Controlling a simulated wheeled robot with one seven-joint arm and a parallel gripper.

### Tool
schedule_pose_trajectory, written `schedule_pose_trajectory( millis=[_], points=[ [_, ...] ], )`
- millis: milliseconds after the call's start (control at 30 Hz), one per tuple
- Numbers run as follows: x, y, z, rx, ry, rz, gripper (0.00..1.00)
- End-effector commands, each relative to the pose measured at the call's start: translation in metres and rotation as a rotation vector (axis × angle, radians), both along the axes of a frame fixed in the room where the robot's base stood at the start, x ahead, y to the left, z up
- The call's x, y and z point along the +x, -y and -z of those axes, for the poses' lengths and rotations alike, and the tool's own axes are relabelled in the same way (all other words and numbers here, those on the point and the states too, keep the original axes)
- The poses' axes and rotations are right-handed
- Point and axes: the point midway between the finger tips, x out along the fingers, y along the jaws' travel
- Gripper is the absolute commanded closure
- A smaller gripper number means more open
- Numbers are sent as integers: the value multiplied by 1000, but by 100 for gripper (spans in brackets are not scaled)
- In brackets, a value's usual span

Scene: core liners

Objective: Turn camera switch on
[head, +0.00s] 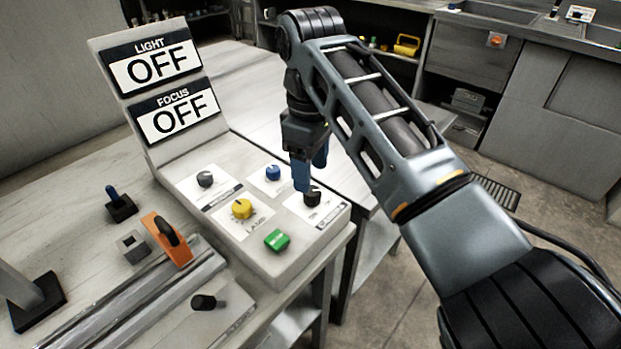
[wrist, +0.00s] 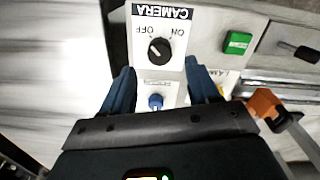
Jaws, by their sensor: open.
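The camera switch is a black round knob (head: 312,196) at the right corner of the sloped control panel (head: 290,262). In the wrist view the knob (wrist: 160,51) sits on a white plate headed CAMERA, with ON and OFF marks. Its white pointer line slants up-left, towards the OFF side. My gripper (head: 311,176) is open and empty, with its blue fingers pointing down just above the knob. In the wrist view the gripper (wrist: 162,78) has its fingers to either side of the knob's line; the knob shows beyond the tips, apparently untouched.
Grey (head: 205,179), blue (head: 273,173) and yellow (head: 242,208) knobs and a green button (head: 277,240) share the panel. The upright board (head: 165,95) reads LIGHT OFF and FOCUS OFF.

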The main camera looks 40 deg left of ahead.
Motion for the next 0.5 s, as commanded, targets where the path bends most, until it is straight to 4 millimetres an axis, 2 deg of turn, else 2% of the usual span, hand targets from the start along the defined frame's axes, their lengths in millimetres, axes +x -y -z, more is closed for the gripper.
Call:
schedule_pose_trajectory(
  millis=[100, 233, 500],
  points=[
    [0, 1, 19, -1, -1, 0, 40],
    [0, 1, 34, -1, -1, 1, 40],
    [0, 0, 44, 0, 1, -1, 40]
  ],
)
